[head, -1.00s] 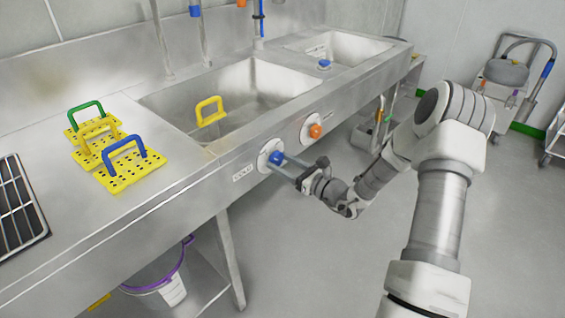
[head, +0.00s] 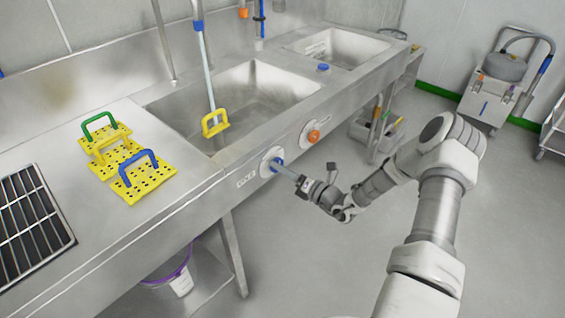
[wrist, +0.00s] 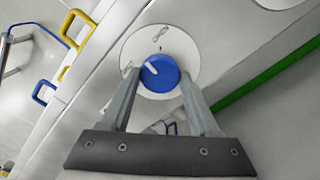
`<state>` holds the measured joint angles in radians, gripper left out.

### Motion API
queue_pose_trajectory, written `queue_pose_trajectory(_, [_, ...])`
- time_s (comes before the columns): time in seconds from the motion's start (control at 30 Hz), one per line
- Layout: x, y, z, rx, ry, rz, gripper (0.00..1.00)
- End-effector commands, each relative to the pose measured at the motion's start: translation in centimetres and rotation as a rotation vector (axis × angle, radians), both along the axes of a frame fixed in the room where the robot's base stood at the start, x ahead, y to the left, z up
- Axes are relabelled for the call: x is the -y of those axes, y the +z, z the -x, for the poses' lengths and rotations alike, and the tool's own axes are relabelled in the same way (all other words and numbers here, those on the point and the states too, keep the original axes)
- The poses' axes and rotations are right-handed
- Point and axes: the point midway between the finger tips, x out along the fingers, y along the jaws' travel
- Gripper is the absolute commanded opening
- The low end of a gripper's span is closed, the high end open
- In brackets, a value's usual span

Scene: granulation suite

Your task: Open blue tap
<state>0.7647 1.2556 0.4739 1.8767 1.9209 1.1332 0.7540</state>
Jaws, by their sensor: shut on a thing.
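The blue tap is a round blue knob (wrist: 160,74) with a white pointer mark, on a round white plate (wrist: 180,42) on the sink's front panel. In the wrist view the pointer is turned to the left of the small mark on the plate. My gripper (wrist: 160,82) has one finger on each side of the knob and is shut on it.
An orange knob (head: 313,136) sits on the same panel to the right. The counter (head: 95,205) holds yellow perforated plates with green, yellow and blue handles. A bucket (head: 178,278) stands below. The floor (head: 300,260) in front is open.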

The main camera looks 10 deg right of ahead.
Motion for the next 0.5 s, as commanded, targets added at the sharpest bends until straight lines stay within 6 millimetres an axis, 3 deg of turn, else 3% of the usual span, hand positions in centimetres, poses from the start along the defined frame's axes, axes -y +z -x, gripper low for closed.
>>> queue_pose_trajectory(0.5, [-0.04,0.17,0.13,-0.277,0.000,-0.379,0.06])
